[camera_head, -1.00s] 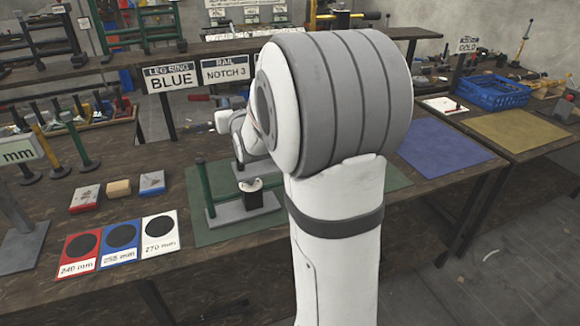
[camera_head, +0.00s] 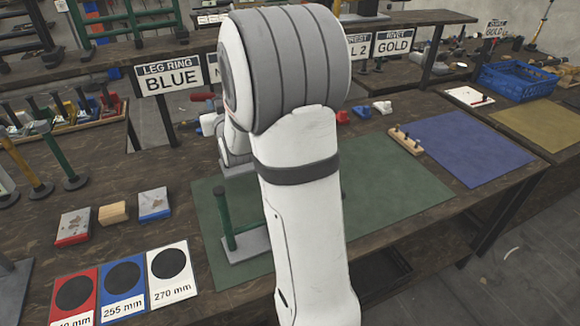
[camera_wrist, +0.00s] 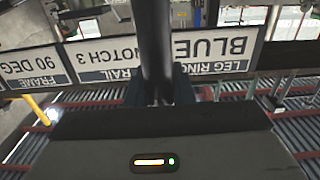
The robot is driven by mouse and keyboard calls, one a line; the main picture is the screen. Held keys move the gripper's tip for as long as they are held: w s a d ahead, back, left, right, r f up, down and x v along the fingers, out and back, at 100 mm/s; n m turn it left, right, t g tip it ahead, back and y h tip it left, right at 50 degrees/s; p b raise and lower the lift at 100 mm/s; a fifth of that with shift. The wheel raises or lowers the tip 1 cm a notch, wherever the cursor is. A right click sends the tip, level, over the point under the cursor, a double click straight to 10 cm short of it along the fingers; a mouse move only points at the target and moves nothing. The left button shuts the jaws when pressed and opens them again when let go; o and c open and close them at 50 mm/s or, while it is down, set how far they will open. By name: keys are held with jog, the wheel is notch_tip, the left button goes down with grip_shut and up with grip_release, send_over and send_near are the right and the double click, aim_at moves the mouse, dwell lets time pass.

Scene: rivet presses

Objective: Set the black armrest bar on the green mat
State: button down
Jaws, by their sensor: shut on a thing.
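In the wrist view, my gripper (camera_wrist: 157,92) is shut on a dark upright bar (camera_wrist: 155,45), which looks like the black armrest bar. The bar rises out of the top of that view, and its far end is not seen. The green mat (camera_head: 390,190) lies on the bench in the head view, partly covered by my arm. A grey base with green posts (camera_head: 223,215) stands on the mat's left part. My gripper and the bar are hidden behind my arm in the head view.
A small wooden peg block (camera_head: 406,143) sits between the green mat and a blue mat (camera_head: 463,148). A blue crate (camera_head: 517,80) stands at the back right. Red, blue and white size cards (camera_head: 123,289) lie front left. The green mat's right part looks clear.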

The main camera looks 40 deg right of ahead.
jog(key=shift+s+f+p, duration=0.15)
jog(key=shift+f+p, duration=0.3)
jog(key=shift+f, duration=4.45)
jog(key=c, duration=1.3)
grip_release()
jog(key=shift+f, duration=0.1)
jog(key=shift+o, duration=0.2)
jog(key=s+a+b, duration=0.1)
jog(key=s+b, duration=0.1)
jog(key=s, duration=0.5)
jog(key=shift+s+a, duration=0.2)
